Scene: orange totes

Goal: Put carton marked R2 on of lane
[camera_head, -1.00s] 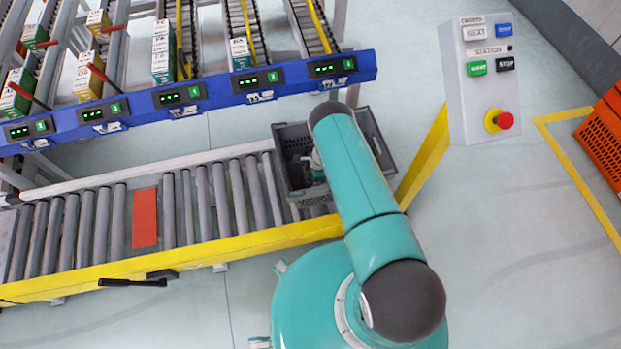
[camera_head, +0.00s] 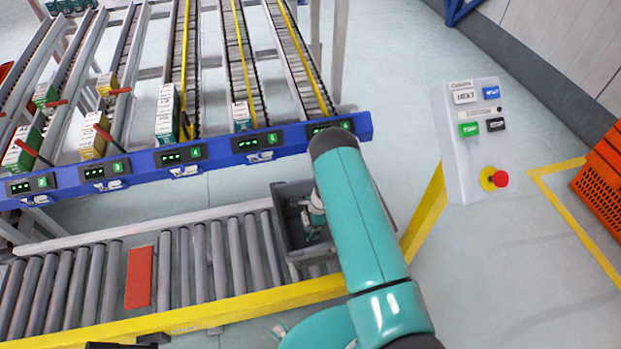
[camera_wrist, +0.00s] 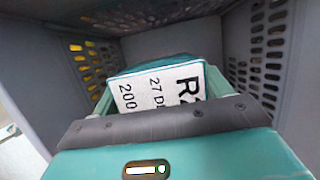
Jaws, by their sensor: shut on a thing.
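In the wrist view, my gripper (camera_wrist: 160,105) is shut on a carton (camera_wrist: 150,93) with a white label and teal edges. The label reads "R" with a partly cut-off character, "27 D…" and "200". The carton is inside a grey tote (camera_wrist: 45,60) with slotted walls; I cannot tell whether it touches the floor. In the head view, the grey tote (camera_head: 284,210) stands at the right end of the roller conveyor, and my arm partly hides it. The rack lanes slope away behind; the rightmost lane (camera_head: 300,60) shows no carton.
A blue rail (camera_head: 205,155) with small displays runs along the lane fronts. Cartons stand in several lanes, including a small one (camera_head: 241,116) in the second lane from the right. A control post (camera_head: 470,150) stands right. Orange crates (camera_head: 600,180) are at the far right.

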